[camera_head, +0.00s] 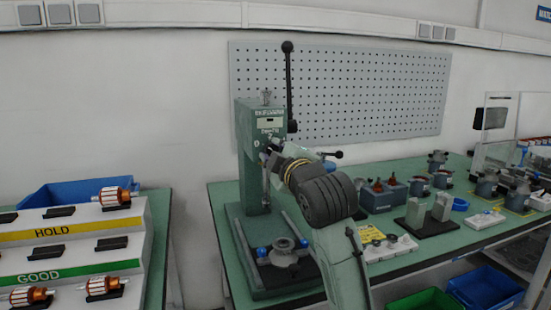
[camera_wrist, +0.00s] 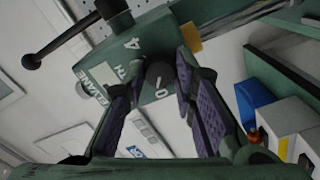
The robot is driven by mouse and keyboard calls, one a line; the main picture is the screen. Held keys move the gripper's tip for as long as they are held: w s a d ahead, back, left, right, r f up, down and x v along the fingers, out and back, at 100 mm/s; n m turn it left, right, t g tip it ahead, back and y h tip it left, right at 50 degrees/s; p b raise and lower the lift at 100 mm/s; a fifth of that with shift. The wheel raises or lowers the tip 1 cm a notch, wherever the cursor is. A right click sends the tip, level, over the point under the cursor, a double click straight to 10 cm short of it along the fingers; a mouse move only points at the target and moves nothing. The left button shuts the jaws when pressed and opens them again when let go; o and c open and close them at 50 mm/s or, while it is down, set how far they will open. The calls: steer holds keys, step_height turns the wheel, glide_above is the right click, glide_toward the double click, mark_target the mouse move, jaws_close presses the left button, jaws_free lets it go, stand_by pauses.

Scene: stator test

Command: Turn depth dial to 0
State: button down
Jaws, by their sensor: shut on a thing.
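The green press (camera_head: 245,120) stands on the bench with its depth label on the front. In the wrist view, its green head (camera_wrist: 145,40) carries a dark round depth dial knob (camera_wrist: 158,72). The digits 4 and 0 show on the face around the knob. My gripper (camera_wrist: 163,76) has its purple-padded fingers on either side of the knob, shut on it. In the head view my gripper (camera_head: 270,155) is at the front of the press head, and my arm hides the dial. The dial's pointer cannot be made out.
A long black lever (camera_head: 288,75) rises from the press. A fixture (camera_head: 283,250) sits on its base below. Several parts stand on the bench to the right. A sorting rack (camera_head: 70,240) with rotors stands left. A pegboard (camera_head: 350,90) hangs behind.

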steer(key=shift+n, duration=0.6)
steer(key=shift+b, duration=0.3)
steer(key=c, duration=1.3)
jaws_free()
steer(key=v, duration=1.2)
